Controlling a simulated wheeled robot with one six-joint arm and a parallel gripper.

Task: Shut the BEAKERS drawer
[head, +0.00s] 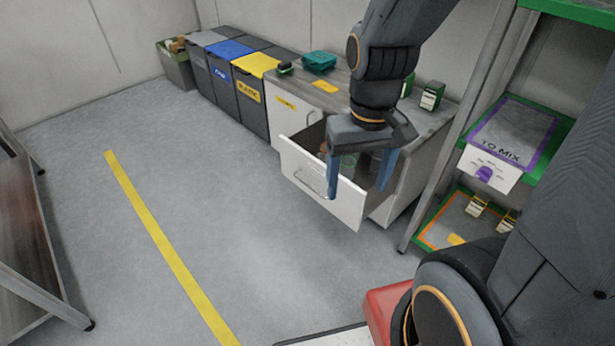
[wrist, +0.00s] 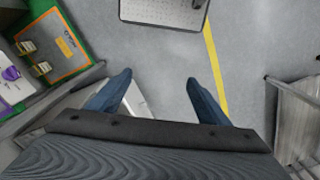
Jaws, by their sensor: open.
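A white drawer (head: 312,179) with a bar handle stands pulled out of the low grey-topped cabinet. I cannot read a BEAKERS label on it. Clear glassware (head: 348,162) shows inside, partly hidden by my gripper. My gripper (head: 358,191) is open and empty, pointing down. In the head view its fingers overlap the drawer, one in front of the drawer face and one over the right part. I cannot tell whether they touch it. In the wrist view a white edge, likely the drawer (wrist: 136,101), shows beside the left finger of my gripper (wrist: 158,76).
Colored-lid bins (head: 252,92) line the wall left of the cabinet. A teal box (head: 319,61) sits on the worktop (head: 345,88). The floor left of the drawer, with a yellow line (head: 165,240), is clear.

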